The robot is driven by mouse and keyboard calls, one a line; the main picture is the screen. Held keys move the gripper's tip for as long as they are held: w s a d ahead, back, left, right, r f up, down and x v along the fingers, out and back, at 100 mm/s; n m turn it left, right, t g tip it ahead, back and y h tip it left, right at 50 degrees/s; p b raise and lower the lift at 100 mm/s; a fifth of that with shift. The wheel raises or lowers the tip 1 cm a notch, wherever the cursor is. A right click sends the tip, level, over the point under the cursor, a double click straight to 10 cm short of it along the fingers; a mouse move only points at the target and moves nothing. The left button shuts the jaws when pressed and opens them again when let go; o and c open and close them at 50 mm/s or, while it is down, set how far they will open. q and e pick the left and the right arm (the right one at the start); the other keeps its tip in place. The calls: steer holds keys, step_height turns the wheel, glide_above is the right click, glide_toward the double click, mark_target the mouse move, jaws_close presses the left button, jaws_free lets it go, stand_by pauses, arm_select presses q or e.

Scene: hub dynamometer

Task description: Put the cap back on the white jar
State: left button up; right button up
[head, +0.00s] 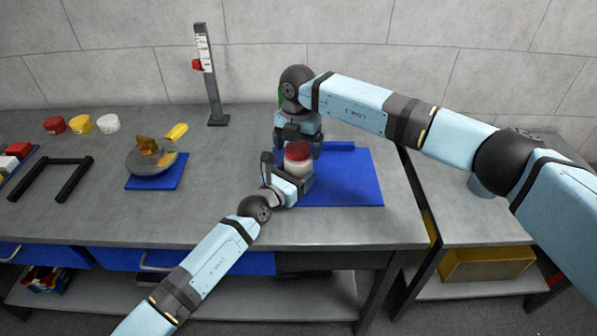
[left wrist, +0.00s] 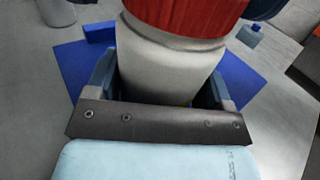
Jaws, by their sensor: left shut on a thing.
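The white jar (head: 297,169) stands upright over the blue mat (head: 350,185) in the head view. It fills the middle of the left wrist view (left wrist: 165,65). My left gripper (head: 288,181) is shut on the jar's body, one finger on each side. The red cap (head: 298,151) is at the jar's top, also seen in the left wrist view (left wrist: 185,14); whether it is seated or threaded I cannot tell. My right gripper (head: 297,142) points down over the cap, its fingers on either side. I cannot tell whether they touch it.
A pan-like object (head: 150,160) lies on a small blue mat at left. A black frame (head: 50,180) lies far left. An upright gauge post (head: 209,75) stands at the back.

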steer(key=shift+r, duration=2.25)
steer(key=shift+c, duration=0.4)
steer(key=n, duration=0.2)
steer(key=r+n, duration=0.1)
steer(key=n, duration=0.5)
steer(key=shift+r+n, duration=0.3)
steer(key=shift+r, duration=0.1)
steer(key=n, duration=0.4)
steer(key=shift+r, duration=0.4)
steer(key=n, duration=0.2)
steer(key=r+n, duration=0.1)
steer(key=n, duration=0.2)
